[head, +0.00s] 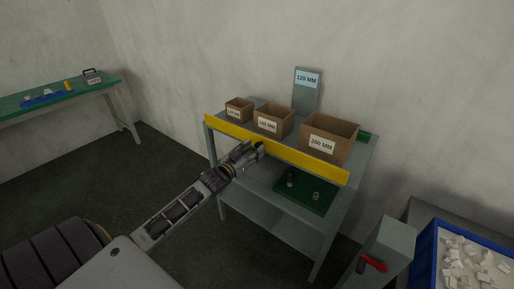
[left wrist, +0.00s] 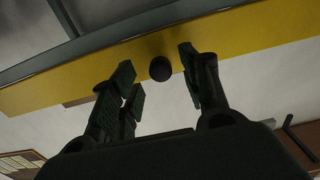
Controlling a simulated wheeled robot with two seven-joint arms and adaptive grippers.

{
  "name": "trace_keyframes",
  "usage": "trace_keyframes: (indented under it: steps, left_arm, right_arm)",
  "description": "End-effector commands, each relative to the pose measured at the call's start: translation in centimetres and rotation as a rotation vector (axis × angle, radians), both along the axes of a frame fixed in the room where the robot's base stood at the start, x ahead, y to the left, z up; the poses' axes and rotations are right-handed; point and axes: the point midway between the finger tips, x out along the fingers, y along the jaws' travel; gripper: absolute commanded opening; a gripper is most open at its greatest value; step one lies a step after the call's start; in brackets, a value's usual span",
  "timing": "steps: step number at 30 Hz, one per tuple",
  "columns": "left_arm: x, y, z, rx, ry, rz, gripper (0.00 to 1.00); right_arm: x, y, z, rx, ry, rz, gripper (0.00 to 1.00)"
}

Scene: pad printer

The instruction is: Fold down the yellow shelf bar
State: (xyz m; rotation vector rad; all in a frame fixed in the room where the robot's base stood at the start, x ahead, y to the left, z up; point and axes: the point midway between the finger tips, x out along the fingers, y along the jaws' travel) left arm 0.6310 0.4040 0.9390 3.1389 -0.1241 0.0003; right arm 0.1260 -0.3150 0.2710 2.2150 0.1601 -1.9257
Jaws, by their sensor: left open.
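The yellow shelf bar (head: 300,159) stands upright along the front of the grey shelf unit, in front of the cardboard boxes. It also spans the left wrist view (left wrist: 235,42), with a round black knob (left wrist: 160,69) on it. My left gripper (head: 257,146) is at the bar's left half in the head view. In the left wrist view its two open fingers (left wrist: 157,82) stand on either side of the knob, apart from it. I cannot tell the exact depth between fingertips and bar. My right gripper does not show.
Cardboard boxes labelled 100 MM (head: 268,124) and 200 MM (head: 321,143) and a smaller box (head: 234,114) stand behind the bar. A green mat (head: 308,199) with small pieces lies below. A blue bin (head: 424,262) of white parts and a grey post with a red handle (head: 373,263) stand right.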

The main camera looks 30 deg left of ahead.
Motion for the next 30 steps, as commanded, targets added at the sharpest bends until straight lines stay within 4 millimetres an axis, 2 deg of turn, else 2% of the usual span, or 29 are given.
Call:
trace_keyframes:
  steps: [12,18,27,30]
  left_arm:
    - [2.5,-0.2,0.0,0.0,0.0,0.0,0.46]
    - [3.0,-0.2,0.0,0.0,0.001,0.0,0.46]
    - [3.0,-0.2,0.0,0.0,0.001,0.0,0.46]
    - [3.0,-0.2,0.0,0.0,0.001,0.0,0.33]
  right_arm:
    - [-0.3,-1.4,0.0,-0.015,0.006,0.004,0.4]
    - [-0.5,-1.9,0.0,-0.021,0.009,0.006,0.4]
    - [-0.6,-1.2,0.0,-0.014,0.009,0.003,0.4]
    - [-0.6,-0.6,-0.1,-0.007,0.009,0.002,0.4]
